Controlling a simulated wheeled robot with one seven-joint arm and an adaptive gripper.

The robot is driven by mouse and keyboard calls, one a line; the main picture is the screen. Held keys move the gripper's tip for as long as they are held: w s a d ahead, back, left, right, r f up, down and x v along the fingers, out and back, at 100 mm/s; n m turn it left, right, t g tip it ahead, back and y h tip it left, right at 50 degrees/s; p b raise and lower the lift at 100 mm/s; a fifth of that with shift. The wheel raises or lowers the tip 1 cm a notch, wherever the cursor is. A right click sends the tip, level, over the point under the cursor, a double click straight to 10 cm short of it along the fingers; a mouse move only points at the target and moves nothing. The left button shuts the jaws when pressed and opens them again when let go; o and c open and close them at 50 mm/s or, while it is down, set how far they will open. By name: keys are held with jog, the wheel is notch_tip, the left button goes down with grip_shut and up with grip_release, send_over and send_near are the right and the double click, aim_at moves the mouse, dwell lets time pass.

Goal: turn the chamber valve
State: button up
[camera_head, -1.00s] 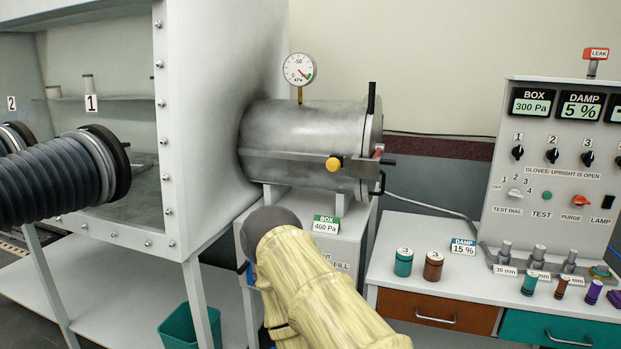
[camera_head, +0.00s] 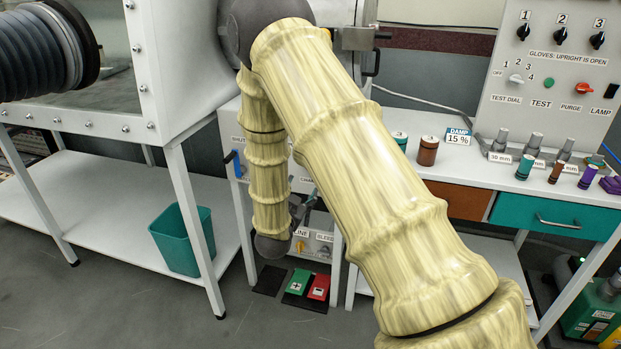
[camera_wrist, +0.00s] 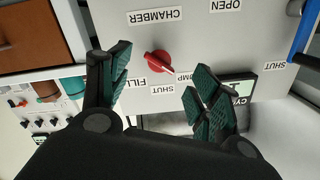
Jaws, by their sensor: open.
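The chamber valve is a red knob (camera_wrist: 157,62) on a pale panel, shown upside down in the wrist view. The label "CHAMBER" is above it, with "FILL", "SHUT" and a partly covered label ending in "MP" below. Its narrow pale tip points to the lower right in that view. My gripper (camera_wrist: 160,64) is open, with one dark green padded finger on each side of the knob. Nothing is between the fingers except the view of the knob; I cannot tell how far the pads are from the panel. In the head view my arm hides the knob.
A blue lever (camera_wrist: 303,35) is at the wrist view's upper right and also in the head view (camera_head: 236,161). Green (camera_head: 299,283) and red (camera_head: 319,287) pedals lie on the floor below. A teal bin (camera_head: 182,240) is left. Drawers (camera_head: 468,198) stand right.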

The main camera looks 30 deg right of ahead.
jog(key=shift+m+h, duration=0.3)
jog(key=shift+h, duration=0.1)
jog(key=x, duration=0.4)
jog(key=r+x, duration=0.1)
jog(key=x, duration=0.6)
jog(key=shift+w+d+r, duration=0.2)
jog(key=shift+w+r, duration=0.05)
jog(key=shift+r, duration=0.1)
jog(key=c, duration=0.7)
